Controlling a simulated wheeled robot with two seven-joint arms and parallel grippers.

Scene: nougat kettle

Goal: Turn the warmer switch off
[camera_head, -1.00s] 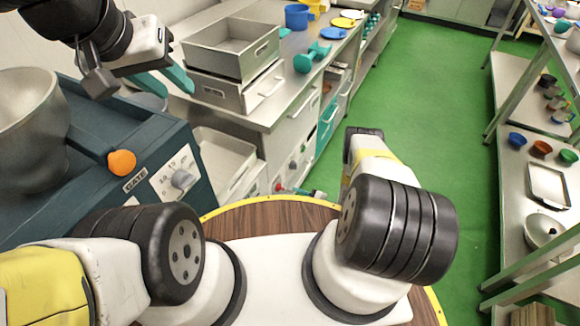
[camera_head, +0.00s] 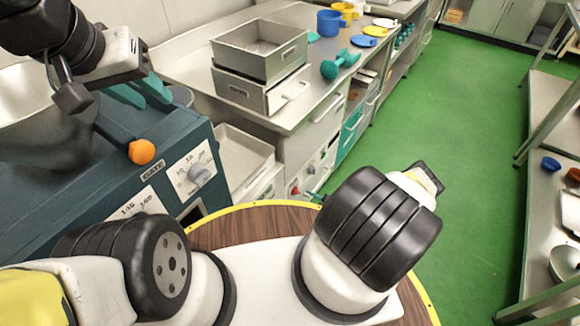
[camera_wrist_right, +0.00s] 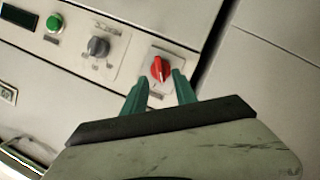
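The warmer switch looks to be the red rotary knob (camera_wrist_right: 160,69) on a pale plate in the right wrist view, its grip nearly upright in the picture. It also shows small and red in the head view (camera_head: 294,188) on the counter's front. My right gripper (camera_wrist_right: 160,82) has its two teal fingers apart, one on each side of the knob's lower part; I cannot tell whether they touch it. In the head view that gripper is mostly hidden behind my arm and base. My left gripper (camera_head: 152,97) is open and empty above the blue-green machine.
A grey knob (camera_wrist_right: 98,46) and a green button (camera_wrist_right: 55,22) sit left of the red knob. The kettle machine (camera_head: 100,180) with an orange-tipped lever (camera_head: 142,152) stands at the left. Metal trays (camera_head: 258,50) are on the counter. Green floor is open at the right.

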